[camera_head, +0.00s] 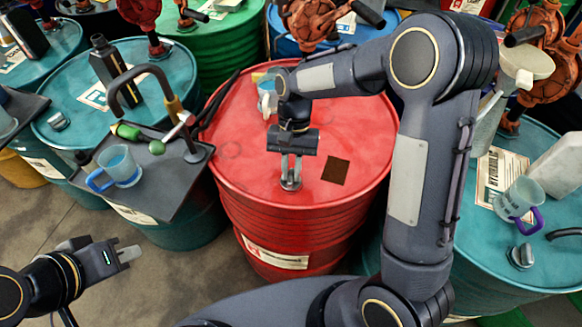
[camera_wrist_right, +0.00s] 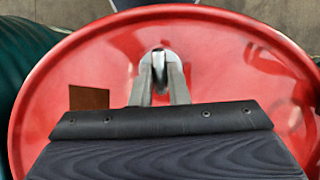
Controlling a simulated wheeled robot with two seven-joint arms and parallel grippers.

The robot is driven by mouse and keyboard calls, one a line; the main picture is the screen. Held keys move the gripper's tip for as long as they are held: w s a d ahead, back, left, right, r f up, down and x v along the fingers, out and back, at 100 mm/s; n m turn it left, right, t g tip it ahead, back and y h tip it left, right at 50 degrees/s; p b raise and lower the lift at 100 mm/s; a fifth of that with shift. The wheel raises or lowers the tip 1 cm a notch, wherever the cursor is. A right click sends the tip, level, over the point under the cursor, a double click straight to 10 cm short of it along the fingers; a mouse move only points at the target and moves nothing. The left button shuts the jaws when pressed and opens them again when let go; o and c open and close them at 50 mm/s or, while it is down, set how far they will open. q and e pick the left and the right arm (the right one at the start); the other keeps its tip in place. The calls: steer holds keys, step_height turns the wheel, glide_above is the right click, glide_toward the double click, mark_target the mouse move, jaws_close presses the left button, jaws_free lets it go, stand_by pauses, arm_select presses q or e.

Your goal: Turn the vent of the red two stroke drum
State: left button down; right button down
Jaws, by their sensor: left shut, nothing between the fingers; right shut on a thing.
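The red drum (camera_head: 235,180) stands upright in the middle of the head view, with a paper label low on its side. Its lid (camera_wrist_right: 225,60) fills most of the right wrist view. My right gripper (camera_head: 291,184) reaches down onto the lid near its front edge. Its fingers (camera_wrist_right: 159,62) are shut on the small grey metal vent (camera_head: 290,187), whose top shows between the fingertips in the wrist view (camera_wrist_right: 158,51). The fingers hide part of the vent. My left gripper (camera_head: 128,254) is shut and empty, low at the left, over the floor and away from the drum.
A dark tray (camera_head: 165,200) with a blue-handled jug (camera_head: 119,166) sits left of the red drum. Teal drums (camera_head: 80,140) stand to the left and right. A brown patch (camera_head: 335,170) lies on the red lid. Orange pumps (camera_head: 312,20) stand behind. Floor shows at the front left.

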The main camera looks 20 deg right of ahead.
stand_by(0.3)
steer(key=c, duration=1.4)
jaws_free()
steer(key=v, duration=0.8)
steer(key=shift+s, duration=0.1)
steer(key=s+d+r+n+t+y, duration=0.1)
steer(key=s+d+r+t, duration=0.2)
steer(key=s, duration=0.2)
steer(key=s+d+r+t+y, duration=0.1)
steer(key=s+d+r+t, duration=0.15)
steer(key=s+d, duration=0.2)
steer(key=s+f+n+t, duration=0.1)
steer(key=s+t, duration=0.3)
steer(key=s, duration=0.6)
steer(key=shift+f+n, duration=0.25)
steer(key=shift+n, duration=0.25)
